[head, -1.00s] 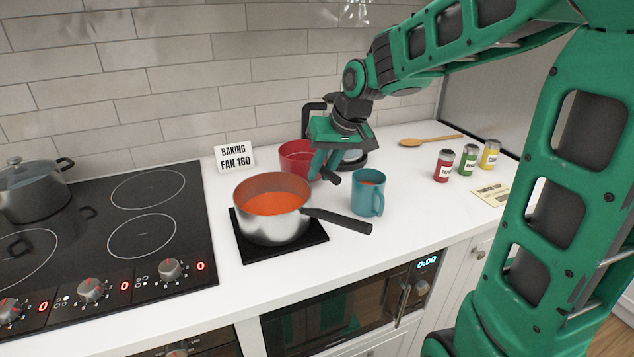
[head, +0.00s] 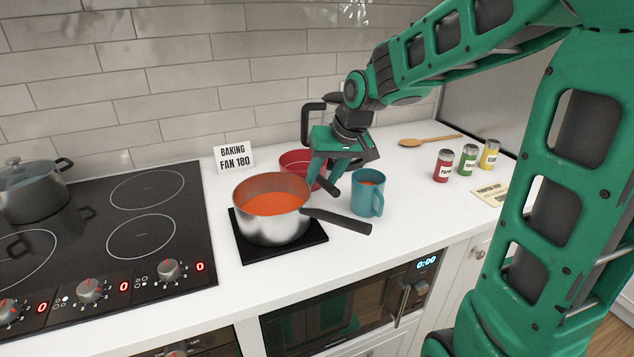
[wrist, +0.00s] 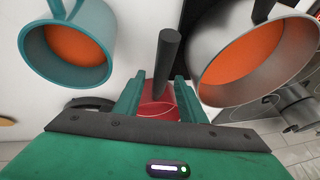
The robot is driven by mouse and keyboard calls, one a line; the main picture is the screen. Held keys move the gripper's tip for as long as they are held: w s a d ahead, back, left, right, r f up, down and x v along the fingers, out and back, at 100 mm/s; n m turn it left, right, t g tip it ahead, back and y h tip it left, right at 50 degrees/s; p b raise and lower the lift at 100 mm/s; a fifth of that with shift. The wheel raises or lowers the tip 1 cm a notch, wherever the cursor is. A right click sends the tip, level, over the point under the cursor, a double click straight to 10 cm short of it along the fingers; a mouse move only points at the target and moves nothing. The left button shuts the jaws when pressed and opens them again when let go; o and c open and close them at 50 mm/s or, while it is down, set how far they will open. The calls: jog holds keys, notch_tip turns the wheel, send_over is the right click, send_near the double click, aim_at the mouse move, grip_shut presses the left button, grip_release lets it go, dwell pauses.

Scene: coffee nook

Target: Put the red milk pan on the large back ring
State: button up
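The red milk pan (head: 292,160) stands on the counter behind the steel saucepan, which partly hides it. In the wrist view the red pan (wrist: 158,108) shows beyond my fingers. Its dark handle (wrist: 168,58) runs between them. My gripper (head: 328,178) is beside the pan, with its fingers apart on either side of the handle; the wrist view shows a gap between the handle and the left finger (wrist: 158,78). The back right ring (head: 148,189) of the black hob is empty and looks larger than the front right ring (head: 142,235), also empty.
The steel saucepan (head: 255,226) of orange soup sits on a black mat (head: 312,248), its handle pointing right. A teal mug (head: 367,198) stands close to my gripper. A lidded pot (head: 30,195) is on the hob's left. A sign (head: 234,157) stands behind; several jars are right.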

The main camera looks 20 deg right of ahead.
jog(key=v, duration=1.1)
jog(key=s+d+f+m+g, duration=0.1)
jog(key=s+d+f, duration=0.2)
jog(key=s, duration=0.3)
jog(key=s+d+f+m+g+h, duration=0.1)
jog(key=s+d+f, duration=0.2)
jog(key=s, duration=0.3)
jog(key=shift+d+f+m+h, duration=0.3)
jog(key=shift+d+m, duration=0.1)
jog(key=shift+d, duration=0.4)
jog(key=shift+o, duration=0.5)
jog(key=s+d+f+m+g, duration=0.1)
jog(key=s+f, duration=0.2)
jog(key=s, duration=0.4)
jog(key=s+d+f+m+g, duration=0.1)
jog(key=s+d+f, duration=0.1)
jog(key=s, duration=0.6)
jog(key=shift+d+f+m+g, duration=0.2)
jog(key=shift+f+m+g, duration=0.15)
jog(key=shift+f, duration=0.45)
jog(key=shift+s, duration=0.1)
jog(key=shift+c, duration=1.2)
jog(key=shift+d, duration=0.1)
